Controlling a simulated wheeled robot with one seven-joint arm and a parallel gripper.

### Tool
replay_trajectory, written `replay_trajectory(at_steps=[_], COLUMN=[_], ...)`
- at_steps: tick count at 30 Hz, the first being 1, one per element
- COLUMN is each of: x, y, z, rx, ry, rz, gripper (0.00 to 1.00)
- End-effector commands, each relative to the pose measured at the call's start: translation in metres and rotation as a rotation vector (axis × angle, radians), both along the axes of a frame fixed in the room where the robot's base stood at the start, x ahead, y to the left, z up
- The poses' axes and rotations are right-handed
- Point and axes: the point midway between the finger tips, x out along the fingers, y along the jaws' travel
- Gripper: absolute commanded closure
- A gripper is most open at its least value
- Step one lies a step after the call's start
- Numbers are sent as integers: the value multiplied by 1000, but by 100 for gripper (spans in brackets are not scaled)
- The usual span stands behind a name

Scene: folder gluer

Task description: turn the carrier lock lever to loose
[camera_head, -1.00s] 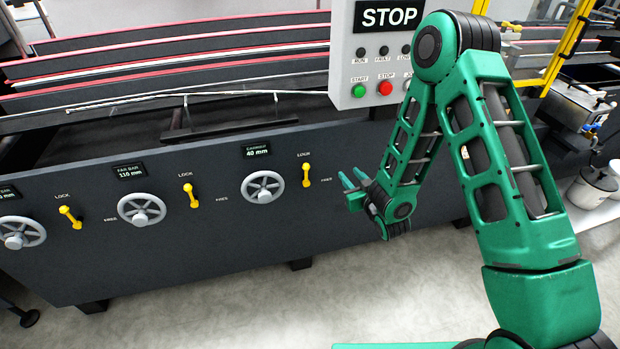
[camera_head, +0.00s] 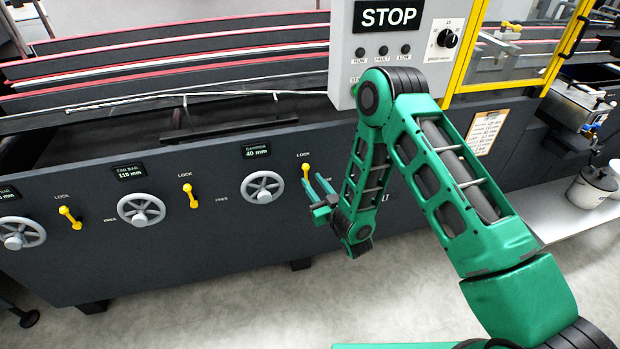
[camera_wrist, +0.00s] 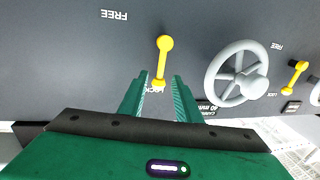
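The carrier lock lever (camera_head: 306,171) is the yellow lever right of the "40 mm" display on the dark machine panel. It stands nearly upright, with one end by the LOCK label. In the wrist view the picture is upside down, and the lever (camera_wrist: 162,62) shows ahead of my gripper (camera_wrist: 160,88). Its LOCK-side end appears between the two green fingers, which are apart. In the head view my gripper (camera_head: 315,184) is open just below and right of the lever. I cannot tell whether a finger touches it. The FREE label (camera_wrist: 114,15) is clear of the lever.
The carrier handwheel (camera_head: 263,187) is close left of the lever. Two more yellow levers (camera_head: 188,196) (camera_head: 70,218) and handwheels (camera_head: 141,209) line the panel further left. A control box (camera_head: 345,45) with a STOP sign hangs above my arm. Floor in front is clear.

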Motion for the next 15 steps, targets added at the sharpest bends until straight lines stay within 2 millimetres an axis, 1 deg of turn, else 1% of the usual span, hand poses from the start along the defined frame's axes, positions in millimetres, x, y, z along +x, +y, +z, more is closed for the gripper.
replay_trajectory(at_steps=[1, 3, 6, 10, 15], x=[7, 15, 23, 29, 30], y=[4, 8, 12, 15, 15], z=[1, 1, 0, 0, 0], rx=[0, 0, 0, 0, 0], ry=[-4, -2, -1, 0, 0], rz=[0, 0, 0, 0, -1], gripper=[69, 69, 69, 69, 69])
